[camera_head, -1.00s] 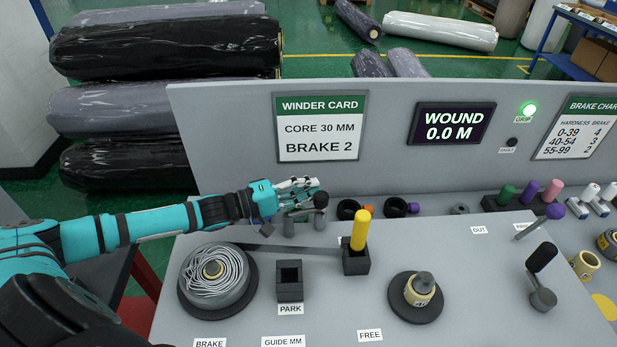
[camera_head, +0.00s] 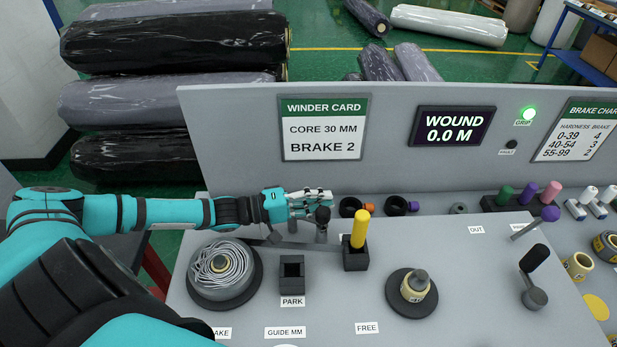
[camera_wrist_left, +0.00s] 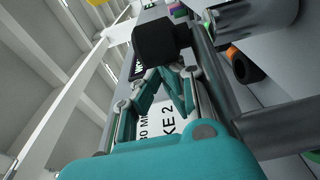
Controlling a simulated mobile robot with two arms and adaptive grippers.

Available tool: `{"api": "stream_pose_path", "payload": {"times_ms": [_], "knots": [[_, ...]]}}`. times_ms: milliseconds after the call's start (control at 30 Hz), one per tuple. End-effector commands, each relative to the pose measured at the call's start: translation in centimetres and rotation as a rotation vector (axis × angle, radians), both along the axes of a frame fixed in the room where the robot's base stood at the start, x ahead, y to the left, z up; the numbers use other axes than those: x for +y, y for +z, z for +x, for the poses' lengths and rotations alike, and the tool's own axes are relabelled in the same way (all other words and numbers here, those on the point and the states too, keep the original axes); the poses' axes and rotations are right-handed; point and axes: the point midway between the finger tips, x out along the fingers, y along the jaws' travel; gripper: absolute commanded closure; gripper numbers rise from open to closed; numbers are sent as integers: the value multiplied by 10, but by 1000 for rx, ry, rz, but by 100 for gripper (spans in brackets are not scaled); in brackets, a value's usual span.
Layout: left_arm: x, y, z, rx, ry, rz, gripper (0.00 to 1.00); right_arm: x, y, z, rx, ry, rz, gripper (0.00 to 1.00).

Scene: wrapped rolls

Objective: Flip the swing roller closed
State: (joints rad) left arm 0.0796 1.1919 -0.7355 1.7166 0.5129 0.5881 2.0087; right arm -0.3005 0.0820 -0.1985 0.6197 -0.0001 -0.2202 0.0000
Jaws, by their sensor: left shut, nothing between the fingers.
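The swing roller appears as a dark round knob (camera_head: 322,215) on a short grey post, behind the yellow-handled guide (camera_head: 361,229). My left gripper (camera_head: 318,197) is shut and empty, its fingertips right at the back of the knob; whether they touch it is unclear. In the left wrist view, the dark knob (camera_wrist_left: 160,42) sits just beyond the shut fingers (camera_wrist_left: 160,85) and hides their tips. My right gripper is out of view.
An empty black PARK socket (camera_head: 292,272) stands in front of the roller. A spindle with a core (camera_head: 414,286) and a black-handled crank (camera_head: 534,270) are on the right. The upright panel with the winder card (camera_head: 324,127) rises close behind my left gripper.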

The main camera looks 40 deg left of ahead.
Motion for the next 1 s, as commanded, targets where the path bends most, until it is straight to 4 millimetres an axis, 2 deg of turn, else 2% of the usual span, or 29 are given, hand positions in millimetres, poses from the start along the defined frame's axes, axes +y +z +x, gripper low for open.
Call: {"api": "stream_pose_path", "payload": {"times_ms": [233,1000], "knots": [[-8,0,-8,2,-4,-5,100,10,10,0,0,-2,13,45],[-9,-3,-12,5,-4,-2,100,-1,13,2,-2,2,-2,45]]}}
